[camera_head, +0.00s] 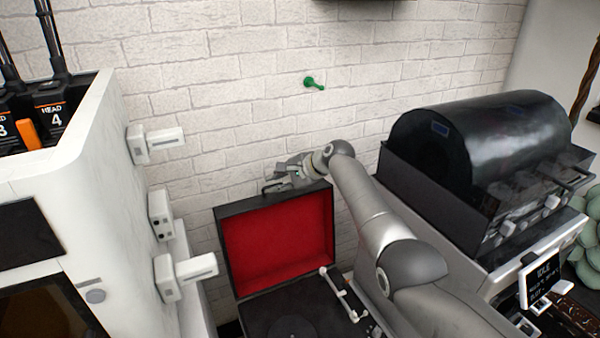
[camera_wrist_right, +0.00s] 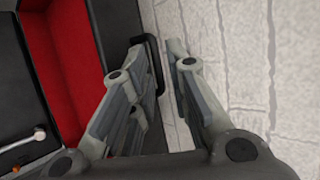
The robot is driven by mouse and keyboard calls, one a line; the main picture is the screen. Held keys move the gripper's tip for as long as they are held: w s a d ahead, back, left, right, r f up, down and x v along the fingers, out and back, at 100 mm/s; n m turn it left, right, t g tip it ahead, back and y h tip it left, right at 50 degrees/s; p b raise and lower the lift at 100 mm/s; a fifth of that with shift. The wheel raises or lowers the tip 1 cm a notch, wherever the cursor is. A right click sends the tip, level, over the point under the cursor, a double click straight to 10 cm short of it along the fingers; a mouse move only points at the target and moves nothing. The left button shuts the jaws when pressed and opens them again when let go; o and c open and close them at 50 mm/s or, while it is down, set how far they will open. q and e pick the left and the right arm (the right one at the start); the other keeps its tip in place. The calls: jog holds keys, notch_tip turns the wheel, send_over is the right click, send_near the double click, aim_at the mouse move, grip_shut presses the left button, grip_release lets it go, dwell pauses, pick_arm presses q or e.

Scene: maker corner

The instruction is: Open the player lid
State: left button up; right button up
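The record player (camera_head: 290,325) stands at the bottom centre of the head view. Its lid (camera_head: 278,240) stands raised and near upright, with its red lining facing me. My right gripper (camera_head: 276,181) is at the lid's top edge. In the right wrist view my right gripper (camera_wrist_right: 159,52) has its fingers apart, with a gap between them. The lid's black handle (camera_wrist_right: 153,52) shows in that gap, close to the left finger; contact is unclear. The lid's red lining (camera_wrist_right: 58,65) shows at left there. My left gripper is not in view.
A white brick wall (camera_head: 230,80) is close behind the lid, with a green peg (camera_head: 314,83) on it. A white machine (camera_head: 110,200) with several protruding blocks stands left. A black-hooded machine (camera_head: 480,140) stands right of my right arm. The white tonearm (camera_head: 340,292) lies on the player.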

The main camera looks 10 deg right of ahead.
jog(key=v, duration=1.1)
